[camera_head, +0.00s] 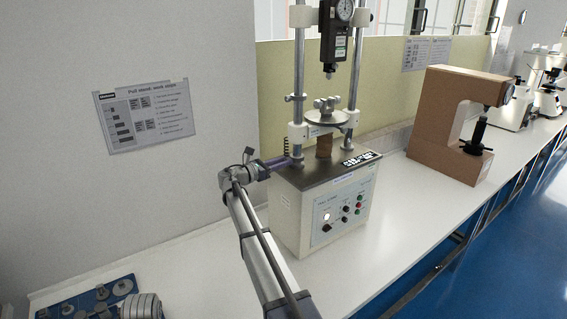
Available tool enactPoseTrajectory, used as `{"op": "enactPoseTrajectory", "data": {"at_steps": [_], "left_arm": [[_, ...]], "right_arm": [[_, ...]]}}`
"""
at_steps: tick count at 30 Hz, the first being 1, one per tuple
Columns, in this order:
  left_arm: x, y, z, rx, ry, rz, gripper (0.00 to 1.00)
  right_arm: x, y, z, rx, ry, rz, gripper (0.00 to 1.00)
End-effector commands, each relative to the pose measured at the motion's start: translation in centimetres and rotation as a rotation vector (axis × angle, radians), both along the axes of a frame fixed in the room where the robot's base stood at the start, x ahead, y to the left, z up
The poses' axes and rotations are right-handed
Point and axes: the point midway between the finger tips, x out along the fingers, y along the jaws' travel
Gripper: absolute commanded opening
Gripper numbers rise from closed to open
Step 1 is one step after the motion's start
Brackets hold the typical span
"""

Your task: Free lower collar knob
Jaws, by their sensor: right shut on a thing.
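The test stand (310,205) is a beige cabinet with two upright steel columns. A small collar with a side knob (291,98) sits higher on the left column. The lower collar (297,162) is at the foot of that column, just above the cabinet top. My right gripper (284,163) reaches in from the left and is shut at this lower collar, on its knob; the fingers largely hide the knob. Whether the knob has turned cannot be told. My left gripper is not in view.
A white crosshead (297,133) with a round plate (326,117) spans the columns above my gripper. A dark coil (286,146) stands close by it. A brown C-shaped tester (440,125) is to the right. A blue tray (85,306) of grey parts lies front left.

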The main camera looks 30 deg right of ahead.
Motion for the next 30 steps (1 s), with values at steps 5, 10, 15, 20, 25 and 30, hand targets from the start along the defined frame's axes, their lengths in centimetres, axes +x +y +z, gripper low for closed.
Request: {"op": "enactPoseTrajectory", "data": {"at_steps": [5,10,15,20,25,30], "left_arm": [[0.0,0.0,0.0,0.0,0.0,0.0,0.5],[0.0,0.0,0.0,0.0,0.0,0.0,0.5],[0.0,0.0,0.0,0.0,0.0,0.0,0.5],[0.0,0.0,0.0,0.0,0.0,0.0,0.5],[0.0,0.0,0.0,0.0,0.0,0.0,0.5],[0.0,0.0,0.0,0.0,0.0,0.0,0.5]], "right_arm": [[0.03,0.03,-0.01,-0.006,0.075,0.001,0.0],[0.04,0.03,-0.01,-0.009,0.116,0.001,0.0],[0.03,0.03,-0.01,-0.01,0.132,0.001,0.0],[0.03,0.03,-0.01,-0.011,0.134,0.001,0.0],[0.03,0.03,-0.01,-0.01,0.133,0.001,0.0],[0.02,0.02,0.0,-0.01,0.133,0.0,0.42]]}}
